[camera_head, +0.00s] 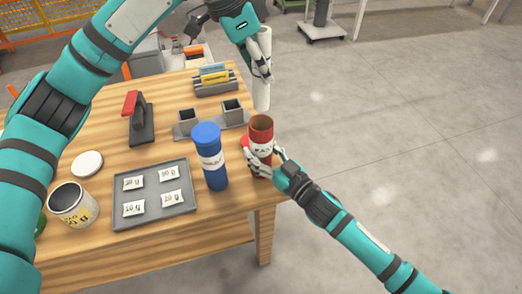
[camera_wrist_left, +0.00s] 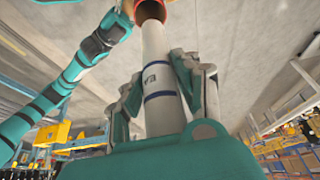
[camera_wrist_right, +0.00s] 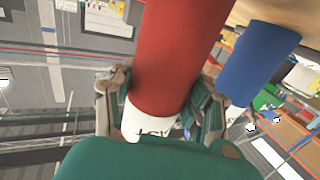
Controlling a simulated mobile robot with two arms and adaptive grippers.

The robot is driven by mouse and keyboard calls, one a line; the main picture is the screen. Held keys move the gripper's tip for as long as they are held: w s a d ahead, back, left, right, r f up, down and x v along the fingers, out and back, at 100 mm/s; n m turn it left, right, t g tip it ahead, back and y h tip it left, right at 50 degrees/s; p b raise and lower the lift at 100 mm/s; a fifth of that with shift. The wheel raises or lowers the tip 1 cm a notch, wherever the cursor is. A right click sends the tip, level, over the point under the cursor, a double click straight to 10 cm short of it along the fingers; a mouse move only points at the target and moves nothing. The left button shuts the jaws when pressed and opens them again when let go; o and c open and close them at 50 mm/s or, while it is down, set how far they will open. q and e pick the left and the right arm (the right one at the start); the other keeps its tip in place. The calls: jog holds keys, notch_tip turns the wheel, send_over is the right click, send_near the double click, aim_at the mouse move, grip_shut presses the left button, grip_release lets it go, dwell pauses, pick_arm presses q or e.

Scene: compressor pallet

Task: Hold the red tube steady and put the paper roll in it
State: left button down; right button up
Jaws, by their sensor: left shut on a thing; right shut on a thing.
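The red tube (camera_head: 261,132) stands upright and open at the top near the table's right edge. My right gripper (camera_head: 263,160) is shut around it; the right wrist view shows the red tube (camera_wrist_right: 180,60) between the fingers. The white paper roll (camera_head: 264,90) is upright, its lower end just above the tube's mouth in the head view. My left gripper (camera_head: 258,68) is shut on the roll. In the left wrist view the roll (camera_wrist_left: 158,60) points at the red tube's opening (camera_wrist_left: 150,10); whether its end is inside I cannot tell.
A blue tube (camera_head: 210,160) with a blue cap stands just left of the red tube. A grey tray (camera_head: 150,222) with several white packets, an open can (camera_head: 72,203), a grey fixture (camera_head: 210,122) and a red-handled tool (camera_head: 137,118) share the wooden table (camera_head: 105,145).

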aim_at(260, 100)
pick_arm(q)
jog(key=shift+f, duration=4.15)
jog(key=c, duration=0.9)
grip_release()
jog(key=shift+o, duration=0.2)
jog(key=v, duration=1.2)
jog(key=shift+a, duration=0.1)
pick_arm(e)
jog(key=o, duration=1.2)
jog(key=shift+o, duration=0.2)
